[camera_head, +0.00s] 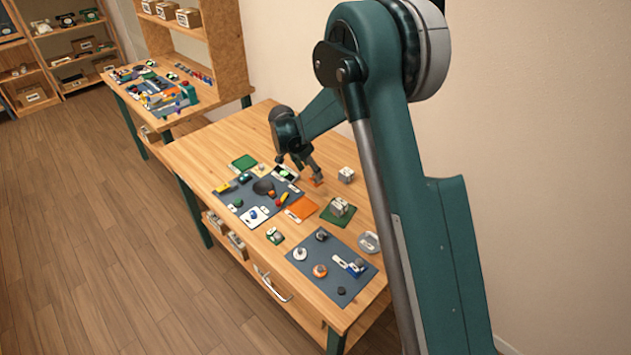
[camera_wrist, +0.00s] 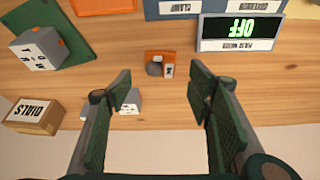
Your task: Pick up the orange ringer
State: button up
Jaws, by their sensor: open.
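The orange ringer (camera_wrist: 168,57) is a small orange block with a grey rounded part and a white label. It stands on bare wood in the wrist view. In the head view it shows as a small orange patch (camera_head: 317,182) just below my gripper (camera_head: 312,172), partly hidden by it. In the wrist view my gripper (camera_wrist: 160,86) is open and empty. Its two fingers are spread to the left and right of the ringer's line, with the ringer showing beyond the gap between them. I see no contact.
A pulse meter (camera_wrist: 240,31) reading OFF stands right of the ringer. A lettered grey block (camera_wrist: 35,58) sits on a green mat at left. A box labelled DIALS (camera_wrist: 33,115) is nearby. A grey-white object (camera_wrist: 131,101) shows partly behind the left finger. Wood around the ringer is clear.

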aim_at(315, 180)
dwell(0.3)
jog(key=shift+b+x, duration=0.4)
jog(key=shift+x, duration=2.2)
jog(key=shift+w, duration=0.1)
jog(key=shift+c, duration=0.7)
jog(key=c, duration=0.9)
